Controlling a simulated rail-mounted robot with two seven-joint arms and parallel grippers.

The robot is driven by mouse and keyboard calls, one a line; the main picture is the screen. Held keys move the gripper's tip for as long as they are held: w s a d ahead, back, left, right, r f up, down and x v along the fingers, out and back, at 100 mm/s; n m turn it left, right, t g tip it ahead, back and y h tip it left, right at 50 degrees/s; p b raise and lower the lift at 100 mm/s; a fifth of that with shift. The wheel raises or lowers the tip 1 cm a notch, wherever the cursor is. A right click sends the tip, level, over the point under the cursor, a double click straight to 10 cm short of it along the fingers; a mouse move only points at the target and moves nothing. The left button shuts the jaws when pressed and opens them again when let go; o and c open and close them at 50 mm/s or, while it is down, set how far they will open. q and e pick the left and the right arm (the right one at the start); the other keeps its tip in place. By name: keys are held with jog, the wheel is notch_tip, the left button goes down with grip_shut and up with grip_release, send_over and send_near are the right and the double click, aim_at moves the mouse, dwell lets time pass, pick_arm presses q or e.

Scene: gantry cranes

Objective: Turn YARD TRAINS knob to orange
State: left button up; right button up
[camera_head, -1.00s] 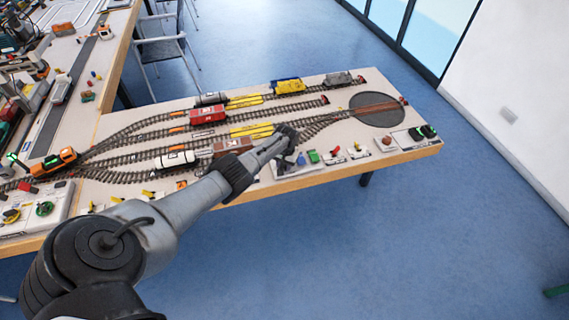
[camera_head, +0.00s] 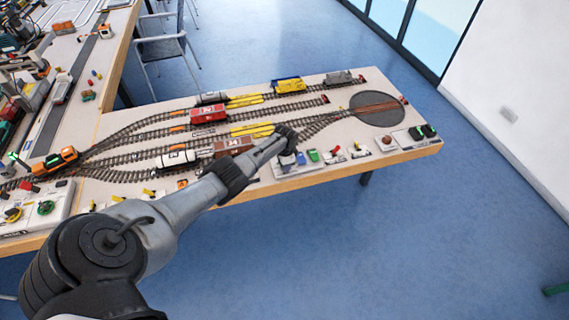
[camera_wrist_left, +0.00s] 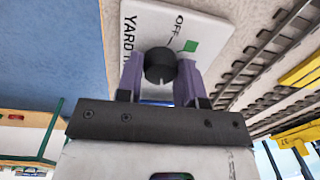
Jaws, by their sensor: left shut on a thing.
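The YARD TRAINS knob (camera_wrist_left: 160,66) is black and round and stands on a white panel (camera_wrist_left: 200,25) in the left wrist view. The panel's lettering is partly covered; "YARD" and "OFF" show, with a green patch. No orange mark shows beside the knob. My left gripper (camera_wrist_left: 160,78) has its two purple fingers on either side of the knob and is shut on it. In the head view the left gripper (camera_head: 287,135) reaches over the table's front side, and its arm hides the knob. My right gripper is not in view.
Model tracks with wagons, such as a red wagon (camera_head: 208,114), lie behind the gripper. A dark round turntable (camera_head: 377,109) and small control boards are to its right. The table (camera_head: 330,176) ends just in front; blue floor lies beyond.

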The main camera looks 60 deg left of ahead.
pick_arm(q)
jog(key=shift+m, duration=0.7)
jog(key=o, duration=0.9)
jog(key=shift+s+d+r+p, duration=0.15)
jog(key=shift+r+p, duration=1.1)
jog(key=shift+r, duration=2.25)
jog(key=shift+d+r+p, duration=0.2)
jog(key=shift+r+p, duration=1)
jog(key=shift+r, duration=2.25)
